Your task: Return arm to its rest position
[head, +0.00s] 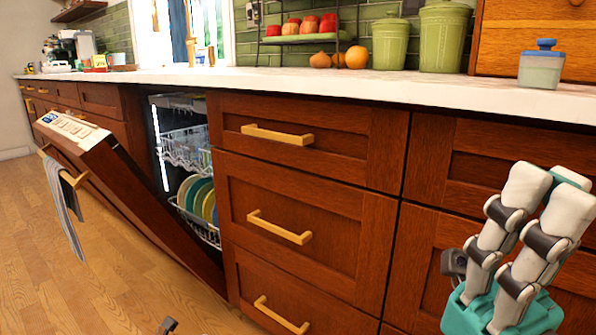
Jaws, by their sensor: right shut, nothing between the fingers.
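My right gripper (550,190) is at the lower right, in front of the drawer fronts. Its pale fingers point up from a teal body and are shut with nothing between them. It looks apart from the cabinets, though its exact distance is hard to tell. A small dark part shows at the bottom edge, left of centre; I cannot tell what it is. My left gripper's fingers are not in view.
The dishwasher door (150,205) hangs partly open, with a grey towel (63,210) on its handle. Racks (187,150) and plates (197,197) show inside. Wooden drawers (310,215) have protruding handles. The white counter (300,82) holds green canisters (443,38) and a small container (541,68).

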